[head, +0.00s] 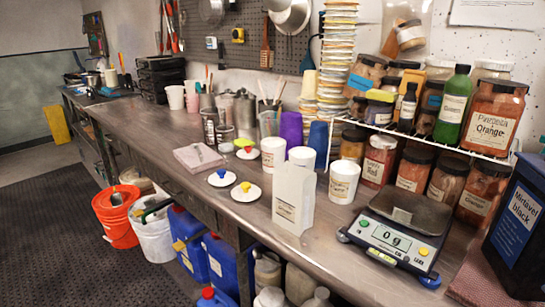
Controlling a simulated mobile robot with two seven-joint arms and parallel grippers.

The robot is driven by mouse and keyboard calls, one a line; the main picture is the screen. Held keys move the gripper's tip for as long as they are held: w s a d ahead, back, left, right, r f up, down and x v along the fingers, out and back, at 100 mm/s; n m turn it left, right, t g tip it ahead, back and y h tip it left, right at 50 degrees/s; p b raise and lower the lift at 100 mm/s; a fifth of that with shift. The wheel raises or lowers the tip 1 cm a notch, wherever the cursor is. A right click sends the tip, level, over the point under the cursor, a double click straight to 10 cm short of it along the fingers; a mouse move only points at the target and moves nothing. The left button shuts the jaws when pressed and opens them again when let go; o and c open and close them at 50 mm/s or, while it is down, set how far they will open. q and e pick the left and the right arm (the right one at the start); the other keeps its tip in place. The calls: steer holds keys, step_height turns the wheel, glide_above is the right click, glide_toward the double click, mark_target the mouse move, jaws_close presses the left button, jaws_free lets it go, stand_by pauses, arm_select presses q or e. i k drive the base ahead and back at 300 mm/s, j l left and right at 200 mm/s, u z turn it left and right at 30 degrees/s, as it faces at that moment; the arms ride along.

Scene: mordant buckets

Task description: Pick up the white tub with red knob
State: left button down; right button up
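I cannot make out a white tub that clearly has a red knob. White tubs stand on the metal bench: one at the right (344,181), one behind the white paper bag (302,156), and one further left (273,152). Small white lid-like discs with coloured knobs lie to their left: one in front (247,195), one further left (222,180), and one behind (247,154). Neither of my grippers is in view.
A white paper bag (292,200) stands before the tubs. A scale (395,233) reading 0 g sits to the right, below a wire shelf (430,142) of jars. A dark blue box (515,228) stands far right. Buckets (115,215) stand on the floor at left.

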mark_target(274, 149)
steer(key=j+z, duration=0.1)
steer(key=z, duration=0.4)
steer(key=i+j+z, duration=0.1)
steer(key=z, duration=0.4)
steer(key=j+z, duration=0.1)
steer(key=z, duration=0.4)
steer(key=j+z, duration=0.3)
steer(key=k+j+z, duration=0.15)
steer(key=j+z, duration=0.15)
steer(key=k+j+z, duration=0.1)
steer(key=j, duration=0.2)
steer(key=j+z, duration=0.1)
steer(key=j, duration=0.15)
steer(key=k+j, duration=0.15)
steer(key=j, duration=0.15)
steer(key=z, duration=0.05)
